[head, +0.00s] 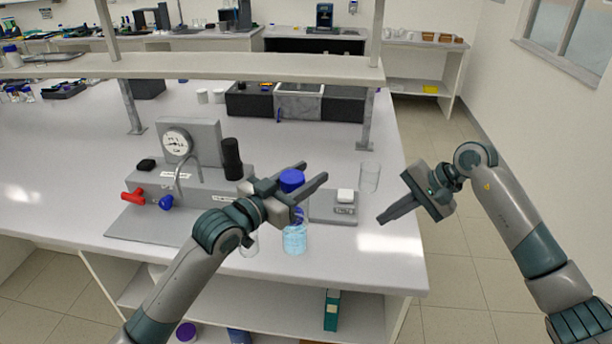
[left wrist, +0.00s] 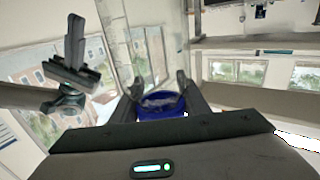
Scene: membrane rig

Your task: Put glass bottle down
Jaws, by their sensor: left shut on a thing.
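The glass bottle (head: 294,238) is clear, with blue liquid low inside and a blue cap (head: 291,180). It stands upright at the front right of the bench. My left gripper (head: 313,172) is shut on the bottle near the cap, with one finger on each side. The blue cap also shows between the fingers in the left wrist view (left wrist: 161,104). The fingers hide part of the bottle's neck. I cannot tell whether its base touches the bench.
A small balance (head: 340,207) and a clear beaker (head: 370,177) are to the right. The grey rig (head: 185,205) with gauge and valves is to the left. The bench's front edge is close.

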